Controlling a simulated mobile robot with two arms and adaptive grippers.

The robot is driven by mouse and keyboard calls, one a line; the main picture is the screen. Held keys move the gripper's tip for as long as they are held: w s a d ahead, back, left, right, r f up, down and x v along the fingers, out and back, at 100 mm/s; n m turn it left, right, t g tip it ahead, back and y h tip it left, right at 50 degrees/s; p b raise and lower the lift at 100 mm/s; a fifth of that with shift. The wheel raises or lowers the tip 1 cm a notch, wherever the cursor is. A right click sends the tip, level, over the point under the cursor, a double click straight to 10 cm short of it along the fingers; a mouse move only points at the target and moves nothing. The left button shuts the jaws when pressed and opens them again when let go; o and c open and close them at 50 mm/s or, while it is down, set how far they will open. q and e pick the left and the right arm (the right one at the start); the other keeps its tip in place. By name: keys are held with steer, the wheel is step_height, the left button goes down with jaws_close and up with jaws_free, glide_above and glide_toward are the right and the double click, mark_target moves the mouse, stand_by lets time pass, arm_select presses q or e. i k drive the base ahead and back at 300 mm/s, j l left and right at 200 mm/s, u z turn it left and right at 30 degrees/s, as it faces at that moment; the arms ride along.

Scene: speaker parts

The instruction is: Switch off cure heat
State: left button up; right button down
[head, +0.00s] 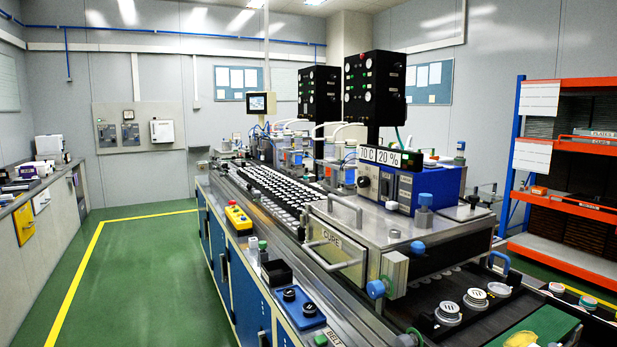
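A metal oven (392,232) stands on the right half of the long line, with a plate marked CURE (333,250) and bar handles on its front. A blue control box (433,185) sits on top of it. Two white readouts stand above the panel: one ends in "0 C" (381,156), the other reads "20 %" (399,161). I cannot tell from the knob's look whether the heat is on. Neither of my grippers is in view.
A yellow button box (238,217) and a blue two-knob box (300,306) near a BELT label sit along the line's front edge. A belt of small parts (280,190) runs back from the oven. Orange shelves (575,238) stand right. The green floor (145,280) is clear left.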

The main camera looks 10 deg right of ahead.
mark_target(384, 188)
steer(key=i+j+u, duration=0.1)
steer(key=i+u, duration=0.25)
steer(key=i, duration=0.55)
